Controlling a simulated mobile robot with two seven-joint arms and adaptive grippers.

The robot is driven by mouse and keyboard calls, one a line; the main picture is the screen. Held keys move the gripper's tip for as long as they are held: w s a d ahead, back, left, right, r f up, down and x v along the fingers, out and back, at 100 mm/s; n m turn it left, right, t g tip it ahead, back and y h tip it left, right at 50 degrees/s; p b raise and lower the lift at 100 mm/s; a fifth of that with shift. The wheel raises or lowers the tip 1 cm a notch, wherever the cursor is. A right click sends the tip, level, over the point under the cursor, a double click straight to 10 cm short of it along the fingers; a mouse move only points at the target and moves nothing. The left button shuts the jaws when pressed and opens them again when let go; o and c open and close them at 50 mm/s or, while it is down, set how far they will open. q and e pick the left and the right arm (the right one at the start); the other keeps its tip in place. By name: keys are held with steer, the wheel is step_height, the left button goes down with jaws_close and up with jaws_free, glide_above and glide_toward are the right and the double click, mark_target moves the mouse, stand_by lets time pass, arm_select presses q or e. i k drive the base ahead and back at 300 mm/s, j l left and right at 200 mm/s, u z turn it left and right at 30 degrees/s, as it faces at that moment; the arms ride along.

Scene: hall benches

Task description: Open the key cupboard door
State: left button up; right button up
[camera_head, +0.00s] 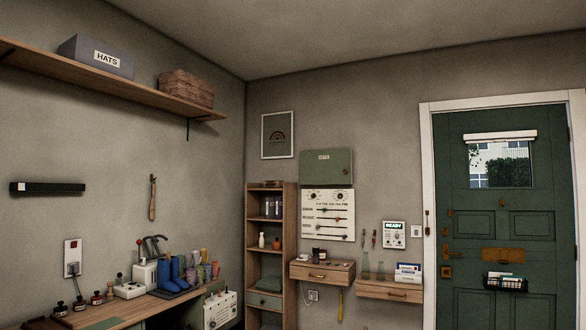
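The key cupboard (338,170) is a small green box with a pale label on its front. It hangs on the back wall, above a white panel with sliders and knobs and to the right of a framed picture. Its door looks shut, and a small detail that may be its knob is too small to make out clearly. Neither of my grippers shows in the head view, so I cannot see their state or where they are relative to the cupboard.
Below the cupboard are the white panel (315,222) and two wooden wall shelves with drawers (322,280). A tall wooden shelf unit (291,250) stands to the left. A cluttered bench (118,312) runs along the left wall. A green front door (480,225) is at the right.

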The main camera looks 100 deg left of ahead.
mark_target(327, 167)
steer(key=u, duration=3.15)
steer(key=i, duration=4.15)
steer(key=l+z, duration=0.05)
steer(key=l, duration=0.05)
